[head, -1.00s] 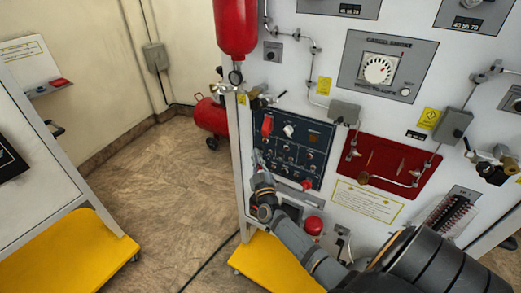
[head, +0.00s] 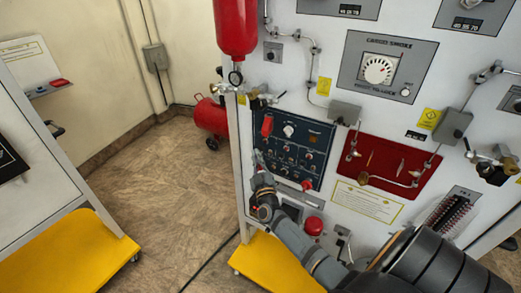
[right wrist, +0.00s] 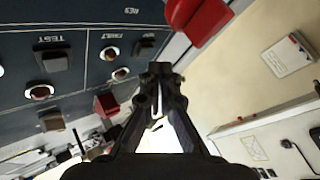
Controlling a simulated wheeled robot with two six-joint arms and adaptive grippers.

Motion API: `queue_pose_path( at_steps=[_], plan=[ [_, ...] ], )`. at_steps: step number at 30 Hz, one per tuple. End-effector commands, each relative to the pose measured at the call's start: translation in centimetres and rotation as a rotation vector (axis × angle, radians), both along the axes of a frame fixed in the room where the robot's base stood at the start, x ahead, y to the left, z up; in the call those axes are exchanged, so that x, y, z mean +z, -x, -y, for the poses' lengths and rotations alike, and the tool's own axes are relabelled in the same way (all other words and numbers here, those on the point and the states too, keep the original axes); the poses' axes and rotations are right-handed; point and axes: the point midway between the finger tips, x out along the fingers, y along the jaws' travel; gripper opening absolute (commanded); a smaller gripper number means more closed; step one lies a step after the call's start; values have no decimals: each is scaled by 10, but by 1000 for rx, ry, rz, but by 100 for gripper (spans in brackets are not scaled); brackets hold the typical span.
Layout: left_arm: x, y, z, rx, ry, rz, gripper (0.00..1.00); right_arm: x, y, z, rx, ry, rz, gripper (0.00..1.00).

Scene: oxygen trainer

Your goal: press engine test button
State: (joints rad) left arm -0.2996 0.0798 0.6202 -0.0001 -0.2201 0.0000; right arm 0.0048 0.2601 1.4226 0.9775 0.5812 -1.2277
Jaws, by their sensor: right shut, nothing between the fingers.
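The dark blue control panel (head: 315,141) is on the front of the white trainer in the head view. It carries several small knobs and buttons. In the right wrist view, the panel (right wrist: 20,75) fills the left side, with a dark square button (right wrist: 55,60) beside the word TEST. I cannot read which button is the engine one. My right gripper (head: 258,157) is at the panel's left edge in the head view. In the right wrist view, its fingertips (right wrist: 160,69) are together and empty, just beside the panel edge. Contact cannot be told. My left gripper is out of view.
A red handle (head: 267,126) sits on the panel's upper left; it also shows close to the fingertips in the right wrist view (right wrist: 200,18). A red knob (head: 307,185) and a red dome (head: 314,225) are below. Free floor (head: 165,185) lies left of the trainer.

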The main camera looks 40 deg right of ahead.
Motion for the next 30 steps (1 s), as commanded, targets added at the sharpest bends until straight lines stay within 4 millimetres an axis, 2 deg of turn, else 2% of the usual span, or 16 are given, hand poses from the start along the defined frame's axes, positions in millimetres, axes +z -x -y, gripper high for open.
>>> queue_pose_path(
  at_steps=[30],
  plan=[
    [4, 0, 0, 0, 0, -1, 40, 0, -3, 8, 0, 0, 0, 0]
  ],
)
